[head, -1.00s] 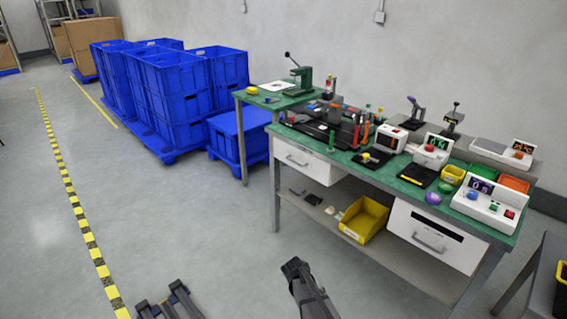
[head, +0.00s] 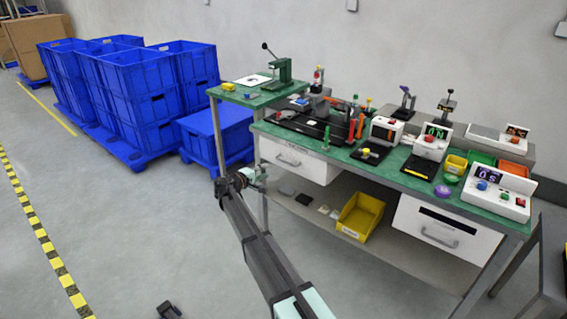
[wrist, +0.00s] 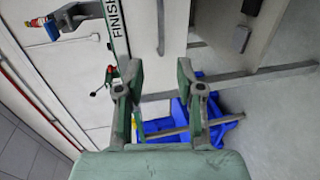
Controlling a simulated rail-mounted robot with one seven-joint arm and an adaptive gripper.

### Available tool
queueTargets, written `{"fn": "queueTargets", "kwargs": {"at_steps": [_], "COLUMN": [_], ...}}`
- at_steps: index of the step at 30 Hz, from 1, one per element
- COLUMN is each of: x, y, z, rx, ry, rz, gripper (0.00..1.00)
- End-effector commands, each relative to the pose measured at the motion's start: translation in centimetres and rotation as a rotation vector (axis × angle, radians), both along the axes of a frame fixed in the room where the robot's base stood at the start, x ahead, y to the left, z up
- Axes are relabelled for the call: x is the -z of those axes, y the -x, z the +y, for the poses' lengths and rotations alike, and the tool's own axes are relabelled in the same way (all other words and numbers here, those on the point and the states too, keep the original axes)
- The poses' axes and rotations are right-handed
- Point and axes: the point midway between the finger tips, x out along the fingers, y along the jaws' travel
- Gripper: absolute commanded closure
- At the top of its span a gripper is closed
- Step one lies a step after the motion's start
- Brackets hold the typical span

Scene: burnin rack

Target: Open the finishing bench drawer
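The finishing bench (head: 385,178) is a green-topped workbench. Its left white drawer (head: 312,170), with a grey bar handle (head: 288,161), sits under the top and looks closed. A label starting "FINISH" (wrist: 118,18) shows on the bench edge in the wrist view. My gripper (head: 264,174) is just left of and below the left drawer in the head view, apart from the handle. In the wrist view my gripper (wrist: 160,70) has its two fingers apart with nothing between them. A second white drawer (head: 425,228) with a handle is at the bench's right, also closed.
A small green side table (head: 232,92) stands left of the bench, its leg near my gripper. Blue crates (head: 130,75) are stacked behind it. A yellow bin (head: 360,216) sits on the lower shelf. Devices crowd the bench top.

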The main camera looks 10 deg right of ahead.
Motion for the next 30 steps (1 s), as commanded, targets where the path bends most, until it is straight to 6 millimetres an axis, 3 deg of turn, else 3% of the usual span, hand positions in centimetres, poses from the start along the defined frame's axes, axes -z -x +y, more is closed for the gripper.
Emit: {"fn": "queueTargets", "kwargs": {"at_steps": [18,30], "x": [2.5,3.4], "y": [-8.1,-10.8], "z": [-8.3,-11.2], "rx": [0.002,0.000], "ry": [-0.003,-0.003], "rz": [0.001,0.001], "gripper": [0.63,0.63]}}
